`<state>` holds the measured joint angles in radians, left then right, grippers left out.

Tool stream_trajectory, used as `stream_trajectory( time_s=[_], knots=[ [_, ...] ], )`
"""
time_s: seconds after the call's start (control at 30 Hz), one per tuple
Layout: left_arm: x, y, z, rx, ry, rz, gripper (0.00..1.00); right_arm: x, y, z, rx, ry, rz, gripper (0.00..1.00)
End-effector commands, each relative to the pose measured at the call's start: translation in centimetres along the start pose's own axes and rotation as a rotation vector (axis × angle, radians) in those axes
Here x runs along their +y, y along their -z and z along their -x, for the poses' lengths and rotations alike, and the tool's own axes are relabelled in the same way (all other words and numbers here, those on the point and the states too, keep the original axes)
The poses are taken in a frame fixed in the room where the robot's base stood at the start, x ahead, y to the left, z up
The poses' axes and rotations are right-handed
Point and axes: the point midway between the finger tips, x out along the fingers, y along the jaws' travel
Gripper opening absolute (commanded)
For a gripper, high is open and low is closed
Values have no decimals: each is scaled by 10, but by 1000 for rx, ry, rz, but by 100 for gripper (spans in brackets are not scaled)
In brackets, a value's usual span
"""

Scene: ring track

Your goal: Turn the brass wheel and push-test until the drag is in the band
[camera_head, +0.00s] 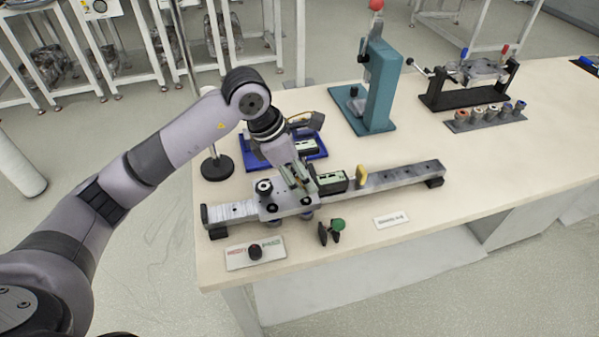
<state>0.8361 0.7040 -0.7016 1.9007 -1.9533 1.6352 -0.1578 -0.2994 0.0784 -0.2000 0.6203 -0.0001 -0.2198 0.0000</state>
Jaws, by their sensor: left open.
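A long grey rail (400,174) lies across the workbench on dark end feet. A grey carriage plate (270,206) with black knobs sits on its left half. A small box with a dark green display (331,183) stands at the carriage's right, its reading too small to tell. A yellow upright piece (361,177) stands right of the box. My left gripper (301,187) is open and points down over the carriage, close to the box; I cannot tell whether it touches anything. I cannot make out the brass wheel for certain; the gripper covers part of the carriage. My right gripper is not in view.
A plate with red and green marks (239,260) and a black knob lies at the front left, beside a green-topped knob (337,225). A white label (391,220) lies right. A blue tray (257,159), pole base (217,167) and teal press (380,88) stand behind.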

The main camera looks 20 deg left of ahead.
Motion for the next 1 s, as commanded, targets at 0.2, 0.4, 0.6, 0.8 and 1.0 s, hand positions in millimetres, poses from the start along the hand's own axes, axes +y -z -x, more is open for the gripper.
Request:
stream_trajectory(
  time_s=[0.2, 0.4, 0.6, 0.8, 1.0],
  knots=[
    [0, 0, 1, 0, 0, 0, 51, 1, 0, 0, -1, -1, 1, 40],
    [1, 0, 24, -2, -5, 0, 51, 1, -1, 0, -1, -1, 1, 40],
    [1, 0, 68, -2, -6, 0, 51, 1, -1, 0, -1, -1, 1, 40],
    [1, 0, 103, -1, -3, 0, 51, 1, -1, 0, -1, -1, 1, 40],
    [0, 0, 119, 1, -1, 1, 51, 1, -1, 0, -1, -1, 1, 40]
  ],
)
